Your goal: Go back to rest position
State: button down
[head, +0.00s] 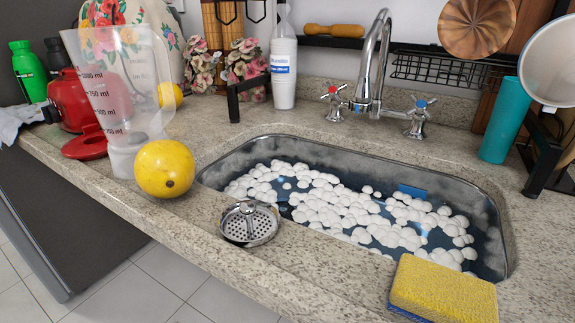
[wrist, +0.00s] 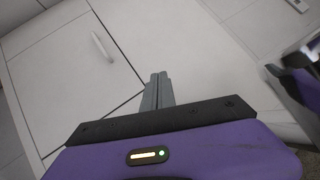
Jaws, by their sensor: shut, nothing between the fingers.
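In the wrist view my gripper (wrist: 158,90) is shut, its two grey fingers pressed together with nothing between them. It points toward white cabinet fronts and is apart from everything seen there. My gripper does not show in the head view. The task names no object.
A metal sink (head: 490,215) holds dark water and white foam. A yellow sponge (head: 445,288), a metal strainer (head: 249,222), a lemon (head: 164,168) and a clear measuring jug (head: 120,85) stand along the counter's front. A teal cup (head: 504,120) stands right. A white cabinet door (wrist: 65,75) fills the wrist view's left.

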jog(key=s+r+n+t, duration=0.15)
jog(key=s+r, duration=0.55)
jog(key=s, duration=1)
jog(key=s+r+n+t, duration=0.1)
jog(key=s+r+n, duration=0.2)
jog(key=s+r, duration=0.85)
jog(key=s+r+n+t, duration=0.1)
jog(key=s+r+n, duration=0.15)
jog(key=s, duration=1.95)
notch_tip(320, 180, up, 25)
jog(key=p, duration=2.4)
jog(key=shift+w+y+p, duration=0.35)
jog(key=shift+y, duration=0.05)
